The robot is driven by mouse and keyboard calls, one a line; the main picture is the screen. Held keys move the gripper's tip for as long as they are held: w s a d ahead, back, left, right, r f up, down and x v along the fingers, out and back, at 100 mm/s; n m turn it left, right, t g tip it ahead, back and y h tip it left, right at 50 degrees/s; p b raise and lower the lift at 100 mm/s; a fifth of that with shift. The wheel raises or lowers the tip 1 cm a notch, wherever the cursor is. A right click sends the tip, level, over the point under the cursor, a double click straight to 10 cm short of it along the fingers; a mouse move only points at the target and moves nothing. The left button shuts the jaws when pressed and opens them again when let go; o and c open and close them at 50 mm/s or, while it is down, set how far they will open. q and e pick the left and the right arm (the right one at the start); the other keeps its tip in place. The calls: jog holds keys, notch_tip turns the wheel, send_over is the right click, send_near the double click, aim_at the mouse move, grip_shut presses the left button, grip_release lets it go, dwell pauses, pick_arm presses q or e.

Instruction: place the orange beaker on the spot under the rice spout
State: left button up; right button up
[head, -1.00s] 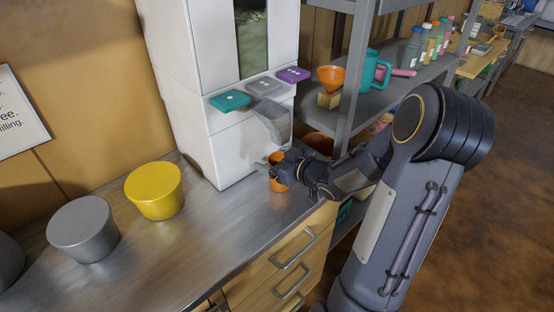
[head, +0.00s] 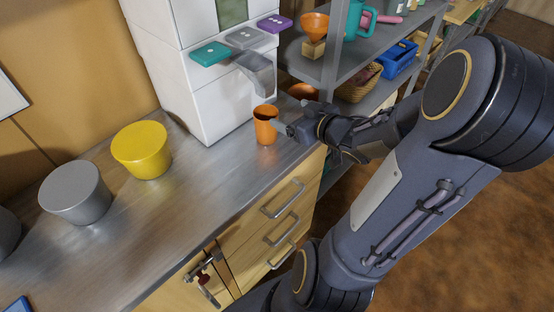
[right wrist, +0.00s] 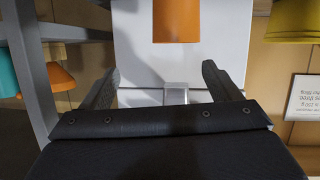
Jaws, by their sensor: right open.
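The orange beaker (head: 265,128) stands upright on the steel counter, in front of the white dispenser (head: 205,92). In the head view it is just below the clear spout (head: 258,74); whether it is exactly on the spot I cannot tell, and no marking shows. The beaker (right wrist: 177,22) and spout (right wrist: 175,94) also show in the right wrist view, which looks upside down. My right gripper (head: 289,131) is just right of the beaker in the head view. In the wrist view its two fingers (right wrist: 158,86) are apart with nothing gripped. My left gripper is out of view.
A yellow tub (head: 142,152) and a grey tub (head: 76,194) stand on the counter to the left. Shelves to the right hold an orange funnel on a wooden block (head: 313,48), a teal mug (head: 358,22) and a blue crate (head: 398,60).

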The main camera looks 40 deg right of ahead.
jog(key=s+a+g+y, duration=0.2)
jog(key=s+a+g, duration=0.2)
jog(key=s+a, duration=0.3)
jog(key=s+a+m+g+y, duration=0.1)
jog(key=s+a+g, duration=0.3)
jog(key=a, duration=1)
jog(key=s+y, duration=0.1)
jog(key=s, duration=0.2)
jog(key=shift+r+m+y, duration=0.2)
jog(key=shift+m+y, duration=0.1)
